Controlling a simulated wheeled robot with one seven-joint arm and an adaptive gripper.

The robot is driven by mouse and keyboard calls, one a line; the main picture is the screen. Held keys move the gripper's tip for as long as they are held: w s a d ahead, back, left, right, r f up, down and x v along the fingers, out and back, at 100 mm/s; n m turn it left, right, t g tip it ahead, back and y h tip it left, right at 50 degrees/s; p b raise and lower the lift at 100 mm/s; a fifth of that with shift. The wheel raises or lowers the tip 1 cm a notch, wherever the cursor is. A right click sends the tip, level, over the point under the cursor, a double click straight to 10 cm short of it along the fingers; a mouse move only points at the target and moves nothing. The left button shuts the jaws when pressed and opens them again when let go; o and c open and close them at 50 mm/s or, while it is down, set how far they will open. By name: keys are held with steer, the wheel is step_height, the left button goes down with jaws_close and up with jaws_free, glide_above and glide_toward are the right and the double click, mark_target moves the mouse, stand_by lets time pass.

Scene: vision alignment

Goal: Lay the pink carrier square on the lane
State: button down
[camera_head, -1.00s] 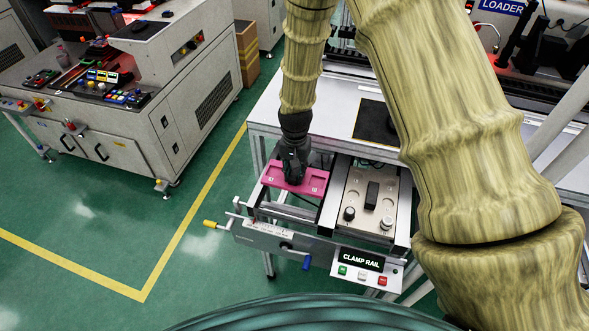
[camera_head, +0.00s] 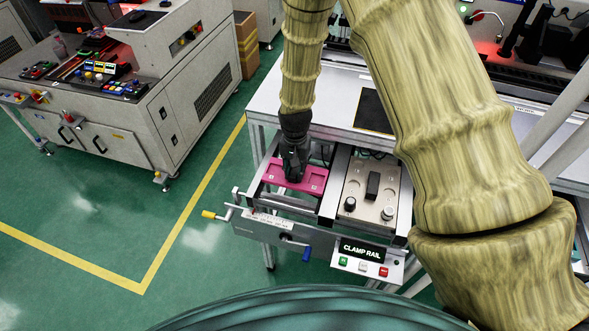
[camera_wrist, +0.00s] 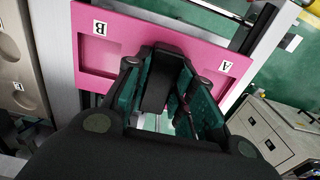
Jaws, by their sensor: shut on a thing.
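The pink carrier (camera_head: 313,181) is a flat plate with shallow recesses. In the wrist view the pink carrier (camera_wrist: 118,38) shows labels A and B near its two ends. My gripper (camera_head: 292,174) points down at the carrier's middle. In the wrist view my gripper (camera_wrist: 170,88) is shut on the carrier's dark middle part, which the fingers partly hide. The lane (camera_head: 328,205) is the pair of metal rails at the left of the clamp rail station. The carrier lies across and over it, roughly level. I cannot tell whether it touches the rails.
A beige panel with knobs (camera_head: 369,192) stands just right of the lane. A white table with a black pad (camera_head: 373,110) lies behind.

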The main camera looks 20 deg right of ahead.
steer(key=shift+f, duration=0.2)
stand_by(0.3)
steer(key=c, duration=1.1)
jaws_free()
step_height(320, 180, up, 12)
steer(key=shift+f, duration=0.1)
